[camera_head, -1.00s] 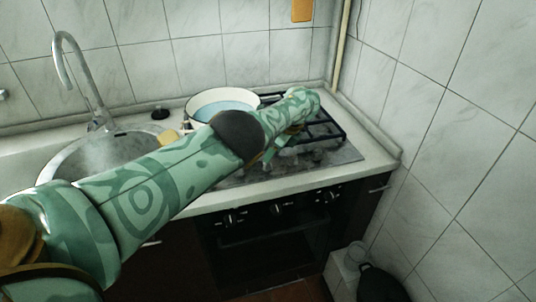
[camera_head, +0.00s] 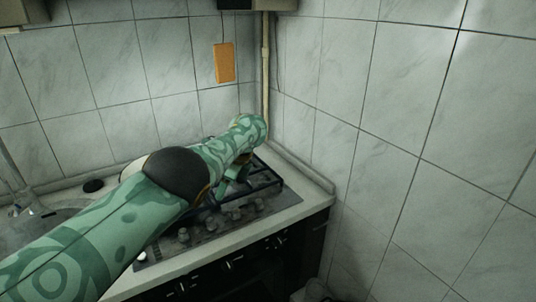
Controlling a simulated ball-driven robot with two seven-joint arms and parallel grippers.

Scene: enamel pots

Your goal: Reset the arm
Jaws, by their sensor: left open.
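My left arm comes in from the lower left and reaches across the counter to the stove. My left gripper (camera_head: 232,184) is small and partly hidden under the green patterned forearm. It hangs just over the stove's grate, and I see nothing held in it. A pale enamel pot (camera_head: 133,171) stands behind my arm, with only a bit of its rim showing. My right gripper is not in view.
The stove (camera_head: 222,222) has a black grate (camera_head: 268,184) and several knobs along its front. A sink (camera_head: 40,222) and tap (camera_head: 12,170) are at the left. Tiled walls close in behind and at the right. An orange board (camera_head: 224,63) hangs on the back wall.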

